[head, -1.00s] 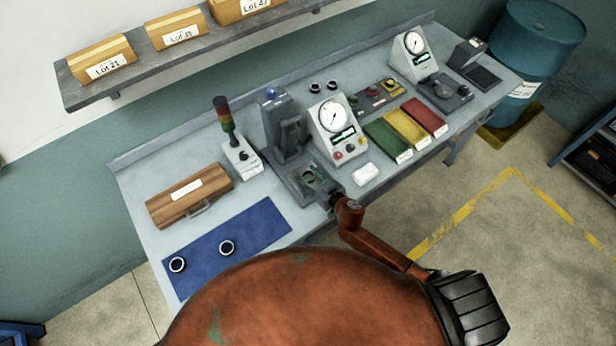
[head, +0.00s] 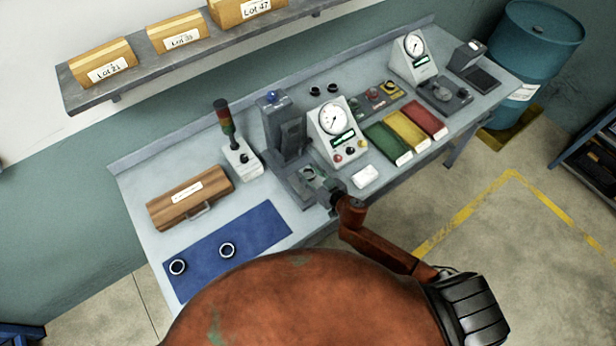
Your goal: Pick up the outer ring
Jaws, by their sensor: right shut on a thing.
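My right gripper (head: 314,178) is at the grey base of the grinder (head: 284,125), in the middle of the bench. It is shut on a small ring-like part, which I take to be the outer ring; the fingers hide most of it. I cannot tell whether the ring still touches the grinder base. Two dark rings with pale rims lie apart on the blue mat, a left one (head: 177,267) and a right one (head: 227,250). My left gripper is not in view.
A gauge box (head: 333,132) stands just right of the grinder, with a white block (head: 366,176) in front. A signal tower (head: 239,155) and wooden case (head: 188,198) stand left. Green, yellow and red bins (head: 410,130) are further right.

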